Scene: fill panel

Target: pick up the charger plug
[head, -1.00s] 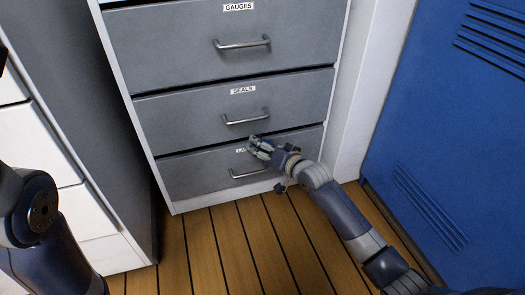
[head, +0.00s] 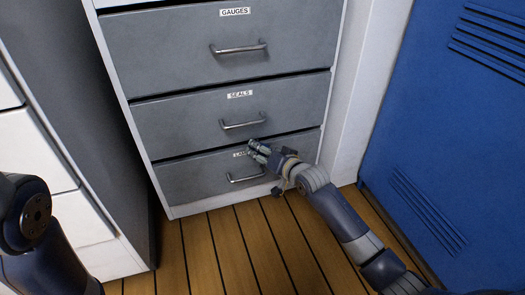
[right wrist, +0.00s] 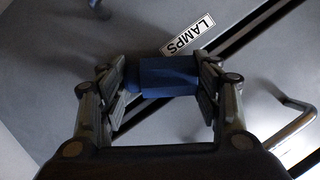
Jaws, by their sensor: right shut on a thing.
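A small blue blocky piece (right wrist: 168,76), which I take to be the charger plug, sits between the fingers of my right gripper in the right wrist view. My right gripper (head: 256,150) is shut on it, with a finger against each side. The gripper is in front of the bottom drawer (head: 195,180), labelled LAMPS, above and right of its handle. In the head view the fingers hide the plug. My left arm shows at the lower left, but its gripper is out of view.
The grey cabinet has further drawers labelled SEALS (head: 175,125) and GAUGES (head: 165,50), each with a metal handle. A blue locker (head: 430,120) stands at the right, white drawers (head: 35,150) at the left. The wooden floor (head: 235,245) in front is clear.

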